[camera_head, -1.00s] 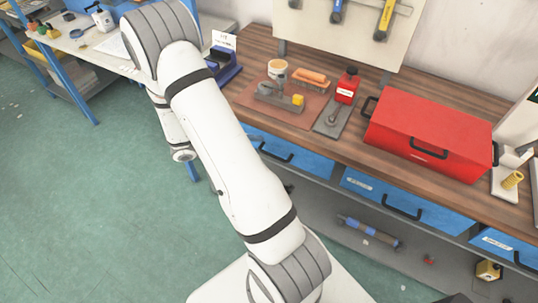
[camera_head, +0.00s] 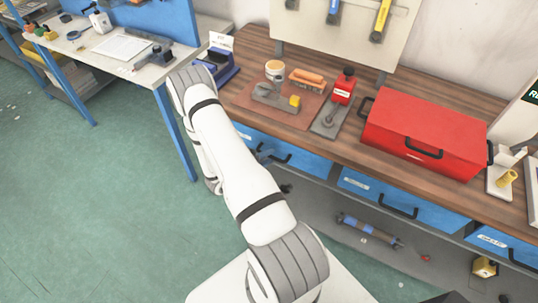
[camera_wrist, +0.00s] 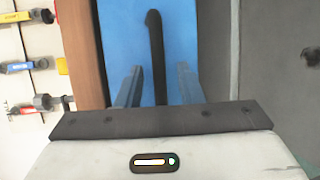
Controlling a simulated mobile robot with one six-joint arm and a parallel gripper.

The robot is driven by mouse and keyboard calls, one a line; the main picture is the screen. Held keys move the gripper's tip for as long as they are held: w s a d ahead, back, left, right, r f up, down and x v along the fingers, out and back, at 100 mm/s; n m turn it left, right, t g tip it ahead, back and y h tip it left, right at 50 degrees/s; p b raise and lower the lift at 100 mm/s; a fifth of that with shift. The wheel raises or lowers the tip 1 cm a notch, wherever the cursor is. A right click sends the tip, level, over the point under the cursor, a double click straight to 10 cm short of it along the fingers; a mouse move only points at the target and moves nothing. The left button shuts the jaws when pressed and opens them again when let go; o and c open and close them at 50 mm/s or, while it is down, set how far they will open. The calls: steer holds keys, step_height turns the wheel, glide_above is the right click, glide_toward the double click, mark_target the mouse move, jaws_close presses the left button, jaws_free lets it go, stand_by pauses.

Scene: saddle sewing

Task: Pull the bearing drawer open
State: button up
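The left blue drawer (camera_head: 305,160) under the workbench is shut. Any label on it is hidden or out of sight, so I cannot read whether it is the bearing drawer. Its black handle (camera_head: 278,158) is partly visible beside my arm. In the wrist view, the black handle (camera_wrist: 156,45) stands out against the blue drawer front (camera_wrist: 118,40). My gripper (camera_wrist: 160,75) is open, with one finger on each side of the handle and visible gaps to it. My arm hides most of the gripper in the head view.
A middle blue drawer (camera_head: 360,190) and a right blue drawer (camera_head: 490,238) are shut; their labels are too small to read. A red toolbox (camera_head: 425,130) stands on the wooden benchtop (camera_head: 345,150). A lower shelf holds a blue-grey cylinder (camera_head: 370,230). Green floor lies open at left.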

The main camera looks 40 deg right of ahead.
steer(key=shift+d+f, duration=0.1)
steer(key=shift+d, duration=0.7)
steer(key=shift+c, duration=0.4)
jaws_close()
